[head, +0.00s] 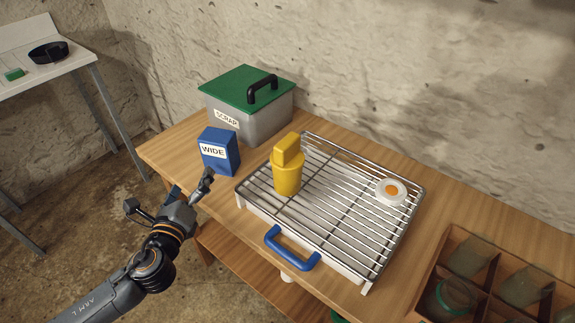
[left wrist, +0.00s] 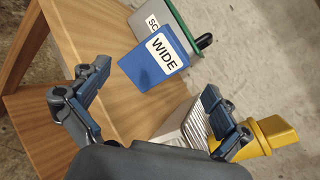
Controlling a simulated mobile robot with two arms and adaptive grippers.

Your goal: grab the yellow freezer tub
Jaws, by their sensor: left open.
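The yellow tub (head: 287,178) stands upright on the wire rack (head: 335,228), a round body with a narrower block-shaped top. In the left wrist view the yellow tub (left wrist: 277,132) shows at the right edge, beyond the right finger, partly hidden by it. My left gripper (head: 193,190) is open and empty at the table's front left edge, left of the tub and apart from it. In the left wrist view the fingers of my left gripper (left wrist: 155,85) are spread, with the table and the blue box ahead. My right gripper is not in view.
A blue box marked WIDE (head: 220,151) stands between my left gripper and a grey SCRAP bin (head: 250,118) with a green lid. The rack has a blue handle (head: 291,248) in front. A divided jar crate (head: 495,283) stands right.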

